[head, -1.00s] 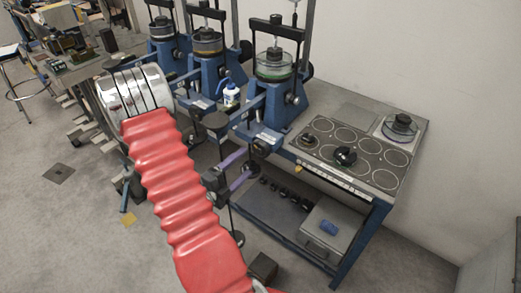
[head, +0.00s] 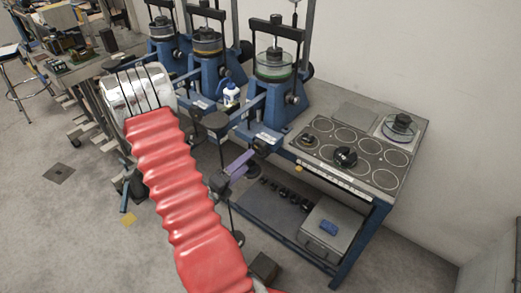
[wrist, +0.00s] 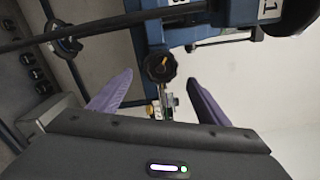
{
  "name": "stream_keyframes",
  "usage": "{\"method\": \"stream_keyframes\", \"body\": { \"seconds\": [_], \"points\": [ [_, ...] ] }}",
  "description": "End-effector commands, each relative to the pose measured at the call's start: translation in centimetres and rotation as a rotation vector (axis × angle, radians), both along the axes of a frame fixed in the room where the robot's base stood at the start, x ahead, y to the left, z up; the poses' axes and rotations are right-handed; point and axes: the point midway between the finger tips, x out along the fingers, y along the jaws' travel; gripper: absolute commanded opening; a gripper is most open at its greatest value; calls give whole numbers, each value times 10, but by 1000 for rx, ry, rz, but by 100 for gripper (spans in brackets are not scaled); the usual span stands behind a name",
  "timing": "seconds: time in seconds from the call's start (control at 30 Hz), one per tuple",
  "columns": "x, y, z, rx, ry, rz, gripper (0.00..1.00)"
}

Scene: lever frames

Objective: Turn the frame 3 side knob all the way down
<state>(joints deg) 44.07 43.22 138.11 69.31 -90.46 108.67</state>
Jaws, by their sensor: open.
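My gripper (head: 240,165) has purple fingers. It is in front of the nearest blue lever frame (head: 286,105), close to the front edge of its bench. In the wrist view my gripper (wrist: 155,98) is open and empty, its two fingers spread apart. A round black knob (wrist: 160,66) with a small orange mark lies beyond the fingertips, between them and slightly above. It sits on a blue part of a frame. No finger touches it in the wrist view. A white label (wrist: 268,8) ends in a 1; the rest is cut off, so the frame number cannot be told.
Two more lever frames (head: 208,60) stand to the left in the row. A bench top with ringed places (head: 345,160) is at the right. Below it a shelf holds several black weights and a grey box (head: 330,232). A thin dark rod (wrist: 100,28) crosses the wrist view.

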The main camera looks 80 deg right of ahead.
Motion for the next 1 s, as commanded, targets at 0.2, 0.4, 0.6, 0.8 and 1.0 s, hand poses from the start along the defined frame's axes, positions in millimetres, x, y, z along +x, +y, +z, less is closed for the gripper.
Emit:
{"method": "stream_keyframes", "body": {
  "seconds": [0.2,0.4,0.6,0.8,1.0],
  "points": [
    [-9,-19,0,0,0,-2,70],
    [-17,-38,0,0,-1,-2,70],
    [-26,-57,0,0,1,-2,70],
    [-34,-77,0,0,0,-2,70],
    [-36,-83,0,0,1,1,63]
  ]
}}
